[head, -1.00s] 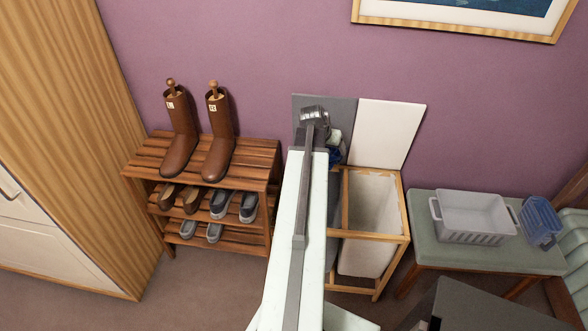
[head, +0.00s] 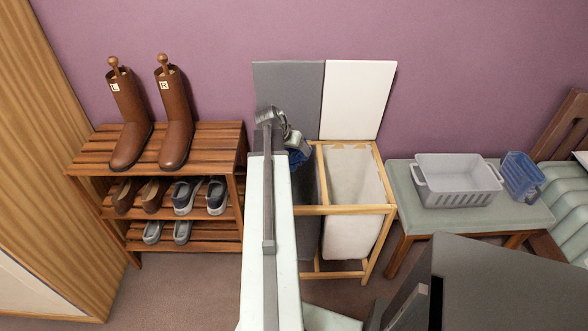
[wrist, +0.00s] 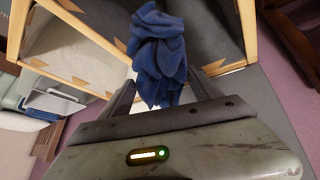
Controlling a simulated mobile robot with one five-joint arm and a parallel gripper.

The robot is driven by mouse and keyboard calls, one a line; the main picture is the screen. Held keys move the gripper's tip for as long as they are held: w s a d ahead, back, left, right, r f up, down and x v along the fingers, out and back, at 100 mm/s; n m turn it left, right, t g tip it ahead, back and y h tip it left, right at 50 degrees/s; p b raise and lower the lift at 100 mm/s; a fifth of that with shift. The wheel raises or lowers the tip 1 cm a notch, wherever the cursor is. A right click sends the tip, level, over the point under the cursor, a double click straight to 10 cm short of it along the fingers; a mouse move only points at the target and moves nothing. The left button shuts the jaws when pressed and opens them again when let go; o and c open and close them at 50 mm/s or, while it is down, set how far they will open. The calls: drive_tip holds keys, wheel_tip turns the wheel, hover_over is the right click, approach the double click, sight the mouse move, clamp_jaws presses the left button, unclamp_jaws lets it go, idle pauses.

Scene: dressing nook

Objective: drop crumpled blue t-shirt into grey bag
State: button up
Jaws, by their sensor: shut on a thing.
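The crumpled blue t-shirt (wrist: 158,55) hangs between the fingers of my gripper (wrist: 160,92) in the wrist view. The gripper is shut on it. In the head view only a small blue part of the shirt (head: 299,157) shows beside my gripper (head: 292,140); my arm hides the rest. The grey bag (head: 308,232) is the left compartment of a wooden-framed hamper, partly hidden by my arm. In the wrist view the grey bag (wrist: 208,30) lies behind and beside the shirt. The shirt appears above the hamper's back left part; its exact height is unclear.
The white bag (head: 352,180) fills the hamper's right compartment. The grey lid (head: 290,85) and white lid (head: 357,98) stand raised against the wall. A shoe rack (head: 205,150) with boots stands left. A bench (head: 420,215) with a grey basket (head: 457,178) and blue basket (head: 520,175) stands right.

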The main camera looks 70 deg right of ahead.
wheel_tip(320, 180, down, 7)
drive_tip(key=b, duration=0.6)
drive_tip(key=shift+f, duration=0.1)
drive_tip(key=o, duration=1.6)
drive_tip(key=p+v, duration=0.4)
drive_tip(key=v, duration=0.1)
drive_tip(key=p+v, duration=0.3)
drive_tip(key=shift+s+d, duration=0.15)
drive_tip(key=shift+d, duration=0.15)
drive_tip(key=shift+a+r+p, duration=0.3)
drive_tip(key=shift+r+p, duration=0.05)
drive_tip(key=shift+r, duration=0.1)
drive_tip(key=shift+f, duration=0.15)
